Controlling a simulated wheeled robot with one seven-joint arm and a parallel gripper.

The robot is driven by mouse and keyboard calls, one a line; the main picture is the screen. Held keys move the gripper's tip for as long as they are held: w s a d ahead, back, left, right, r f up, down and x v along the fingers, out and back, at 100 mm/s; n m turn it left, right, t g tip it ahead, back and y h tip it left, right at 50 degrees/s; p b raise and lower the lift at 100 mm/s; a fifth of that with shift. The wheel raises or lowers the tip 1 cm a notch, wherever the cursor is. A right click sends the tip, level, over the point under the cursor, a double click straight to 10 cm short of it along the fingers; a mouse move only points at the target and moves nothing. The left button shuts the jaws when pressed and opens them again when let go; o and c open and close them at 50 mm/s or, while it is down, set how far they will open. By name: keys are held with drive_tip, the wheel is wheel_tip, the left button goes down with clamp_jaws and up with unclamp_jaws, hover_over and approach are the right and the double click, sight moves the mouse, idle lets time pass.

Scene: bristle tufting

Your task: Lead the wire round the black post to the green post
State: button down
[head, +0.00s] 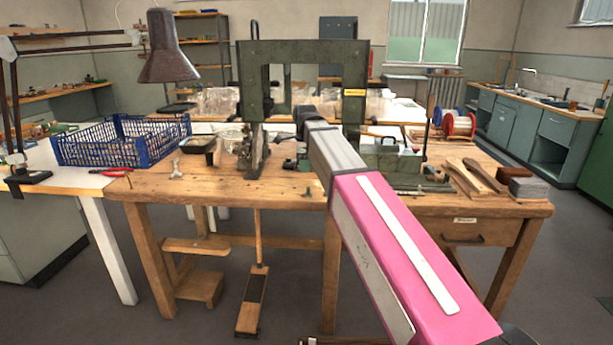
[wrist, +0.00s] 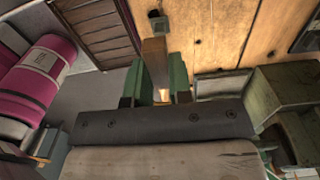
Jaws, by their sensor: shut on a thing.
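The rest of the wire is too thin to trace. A small dark block (wrist: 157,22) stands on the wood just beyond the fingertips; I cannot tell if it is the black post. I cannot make out the green post. In the head view my own arm hides the fingers.
The wooden bench (head: 220,188) carries a tall dark green machine frame (head: 355,75). Red-flanged spools (head: 459,126) and wooden pieces (head: 480,174) lie on its right. A blue crate (head: 120,140), red-handled pliers (head: 117,172) and a lamp (head: 167,55) are at left. The bench's front left is mostly clear.

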drive_tip(key=a+f, duration=0.2)
drive_tip(key=a, duration=0.2)
hover_over(296, 195)
drive_tip(key=shift+f, duration=1.8)
drive_tip(key=shift+f, duration=2)
idle(0.5)
drive_tip(key=c, duration=0.5)
unclamp_jaws()
drive_tip(key=shift+c, duration=0.2)
drive_tip(key=shift+r, duration=0.15)
drive_tip(key=shift+r, duration=3.45)
